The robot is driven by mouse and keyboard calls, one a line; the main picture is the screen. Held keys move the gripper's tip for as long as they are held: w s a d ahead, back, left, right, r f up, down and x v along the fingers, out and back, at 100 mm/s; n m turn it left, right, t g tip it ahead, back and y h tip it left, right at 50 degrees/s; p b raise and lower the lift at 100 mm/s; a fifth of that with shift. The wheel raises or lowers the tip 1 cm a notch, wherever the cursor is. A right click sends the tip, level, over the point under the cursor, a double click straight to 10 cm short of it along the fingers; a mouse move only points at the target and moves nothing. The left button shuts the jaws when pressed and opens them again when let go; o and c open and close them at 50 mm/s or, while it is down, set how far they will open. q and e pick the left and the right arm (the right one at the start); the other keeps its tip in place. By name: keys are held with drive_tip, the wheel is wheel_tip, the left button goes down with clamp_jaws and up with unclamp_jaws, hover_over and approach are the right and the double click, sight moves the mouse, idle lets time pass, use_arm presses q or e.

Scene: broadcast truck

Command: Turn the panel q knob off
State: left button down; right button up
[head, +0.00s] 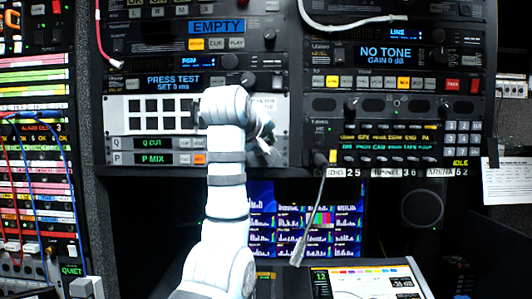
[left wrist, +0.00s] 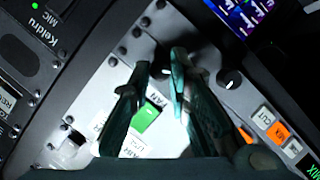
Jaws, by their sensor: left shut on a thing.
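The Q row display (head: 152,143) reads "Q CUT", and a lit green button (left wrist: 145,118) lies near the fingers. My right gripper is not in view.
A second dark knob (left wrist: 230,79) sits close beside the fingers, in line with the P row's buttons and lit orange button (left wrist: 279,132). Racks of other controls surround the panel. Screens (head: 345,226) and a console (head: 375,283) are below.

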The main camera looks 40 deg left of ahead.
use_arm(q)
drive_tip(key=shift+a+f+n+t+h+b, duration=0.1)
drive_tip(key=shift+n+t+h+b, duration=0.4)
drive_tip(key=shift+n+b, duration=0.6)
drive_tip(key=c, duration=1.5)
unclamp_jaws()
drive_tip(key=v, duration=0.7)
drive_tip(key=shift+s, duration=0.35)
drive_tip(key=shift+w, duration=0.15)
